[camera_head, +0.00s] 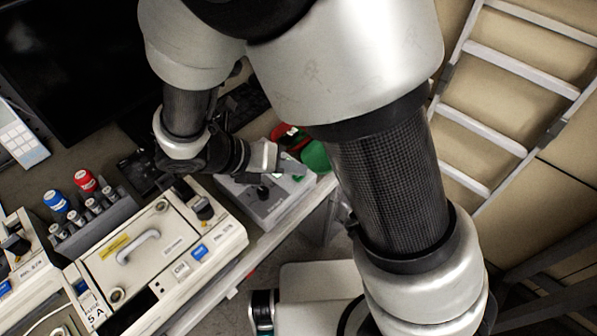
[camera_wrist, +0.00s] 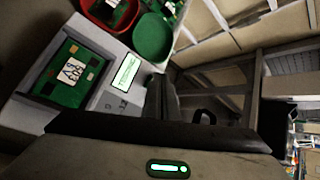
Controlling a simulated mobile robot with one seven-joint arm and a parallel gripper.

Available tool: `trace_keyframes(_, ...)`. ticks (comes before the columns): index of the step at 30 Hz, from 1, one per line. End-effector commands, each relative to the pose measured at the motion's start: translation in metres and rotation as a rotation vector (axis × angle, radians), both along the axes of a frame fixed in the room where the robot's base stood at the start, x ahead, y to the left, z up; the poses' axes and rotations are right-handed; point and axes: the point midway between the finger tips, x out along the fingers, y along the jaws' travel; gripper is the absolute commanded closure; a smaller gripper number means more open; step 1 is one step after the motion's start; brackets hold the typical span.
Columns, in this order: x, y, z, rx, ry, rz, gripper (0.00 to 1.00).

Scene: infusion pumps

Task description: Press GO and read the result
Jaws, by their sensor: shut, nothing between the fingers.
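A grey-white tester box (camera_head: 285,217) stands at the table's right end in the head view, with a dark part on its top. In the wrist view the box (camera_wrist: 95,98) carries a green circuit board (camera_wrist: 48,84) with a white printed label in a recess. Beside it a small display (camera_wrist: 125,72) is lit pale green; its text is too small to read. A GO button cannot be made out. My gripper (camera_head: 285,168) is shut and empty over the box. In the wrist view its dark fingers (camera_wrist: 160,98) are beside the display and cover part of the box.
A red tray (camera_wrist: 88,10) and a round green tray (camera_wrist: 152,37) lie beyond the box. Several infusion pumps (camera_head: 225,240) and a vial rack with red and blue caps (camera_head: 85,180) stand at left. A ladder (camera_head: 510,65) is at right.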

Motion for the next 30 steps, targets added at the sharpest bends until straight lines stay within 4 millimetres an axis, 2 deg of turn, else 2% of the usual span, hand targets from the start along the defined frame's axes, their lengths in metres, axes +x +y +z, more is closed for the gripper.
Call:
trace_keyframes(5, 0.0, 0.0, 0.012, 0.0, 0.0, 0.0, 1.0)
trace_keyframes(18, 0.0, 0.0, 0.014, 0.0, 0.0, 0.0, 1.0)
trace_keyframes(30, 0.0, 0.0, 0.053, 0.0, 0.0, 0.0, 1.0)
